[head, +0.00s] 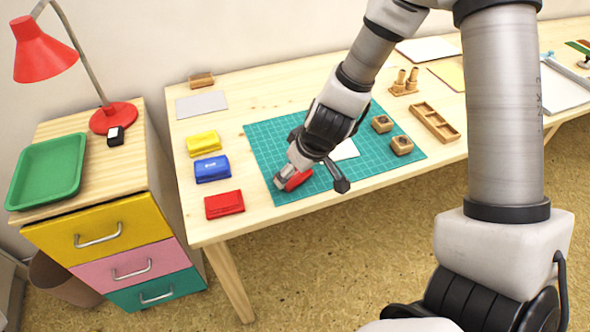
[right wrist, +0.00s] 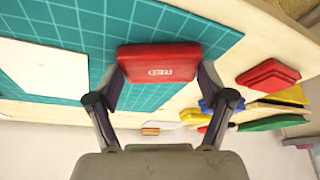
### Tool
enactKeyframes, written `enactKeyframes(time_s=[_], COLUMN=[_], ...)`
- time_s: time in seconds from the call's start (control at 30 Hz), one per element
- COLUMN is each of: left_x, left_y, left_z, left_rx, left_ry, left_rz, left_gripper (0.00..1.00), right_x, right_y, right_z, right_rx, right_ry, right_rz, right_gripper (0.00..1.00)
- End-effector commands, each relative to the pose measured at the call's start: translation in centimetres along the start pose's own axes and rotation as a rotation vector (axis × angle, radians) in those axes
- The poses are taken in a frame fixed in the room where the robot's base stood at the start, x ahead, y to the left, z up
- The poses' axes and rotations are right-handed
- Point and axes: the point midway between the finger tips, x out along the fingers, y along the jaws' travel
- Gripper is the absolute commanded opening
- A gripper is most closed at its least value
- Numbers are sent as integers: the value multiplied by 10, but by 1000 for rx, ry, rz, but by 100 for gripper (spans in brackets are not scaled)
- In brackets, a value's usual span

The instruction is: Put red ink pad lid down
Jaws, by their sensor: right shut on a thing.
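The red ink pad lid (right wrist: 160,62), marked RED, is held between the two fingers of my right gripper (right wrist: 158,78) in the right wrist view. In the head view the lid (head: 297,180) is over the left front part of the green cutting mat (head: 262,148); I cannot tell whether it touches the mat. The red ink pad (head: 224,204) sits on the table at the front left, apart from the lid; it also shows in the right wrist view (right wrist: 268,76). My left gripper is not in view.
The blue ink pad (head: 212,169) and yellow ink pad (head: 204,143) stand in a row behind the red one. White paper (head: 346,150) and two wooden stamps (head: 401,145) are on the mat. A drawer cabinet (head: 100,240) stands left of the table.

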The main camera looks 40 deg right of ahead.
Motion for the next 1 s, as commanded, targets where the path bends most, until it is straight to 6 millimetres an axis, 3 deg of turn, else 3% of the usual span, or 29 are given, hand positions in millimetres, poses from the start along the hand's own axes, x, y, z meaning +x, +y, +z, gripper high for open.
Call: enactKeyframes(time_s=[0.07,0.1,0.13,0.47,0.57,1.0], left_x=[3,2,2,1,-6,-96], left_y=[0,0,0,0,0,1], left_z=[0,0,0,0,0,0], left_rx=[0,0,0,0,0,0], left_ry=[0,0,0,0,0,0], left_rz=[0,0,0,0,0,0], left_gripper=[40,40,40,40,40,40], right_x=[4,3,3,2,-7,-111], right_y=[0,0,0,0,0,0], right_z=[2,1,1,1,-2,-5], right_rx=[0,1,1,0,0,2], right_ry=[-1,0,0,0,1,1], right_rz=[0,0,0,0,0,-2], right_gripper=[55,91,100,100,100,100])
